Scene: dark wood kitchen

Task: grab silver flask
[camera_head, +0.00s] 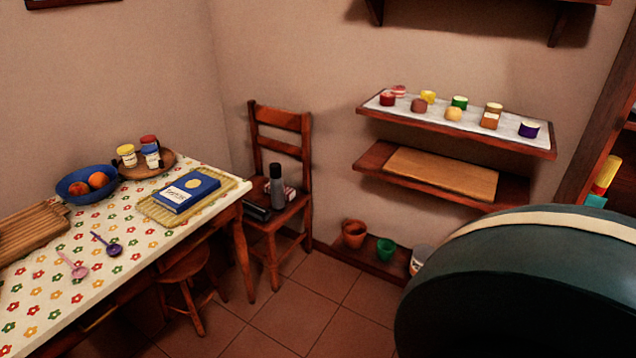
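A silver-grey flask (277,190) with a black cap stands upright on the seat of a wooden chair (281,122) in the corner. A dark object (257,212) lies on the seat in front of it, and a small reddish-white item (290,193) is at its right. Neither of my grippers shows in the head view.
A table with a flowered cloth (40,270) fills the left, bearing a blue book (187,191), a blue fruit bowl (72,196) and spoons. A stool (186,268) is partly under it. A large dark green rounded shape (520,290) blocks the lower right. Some tiled floor is clear.

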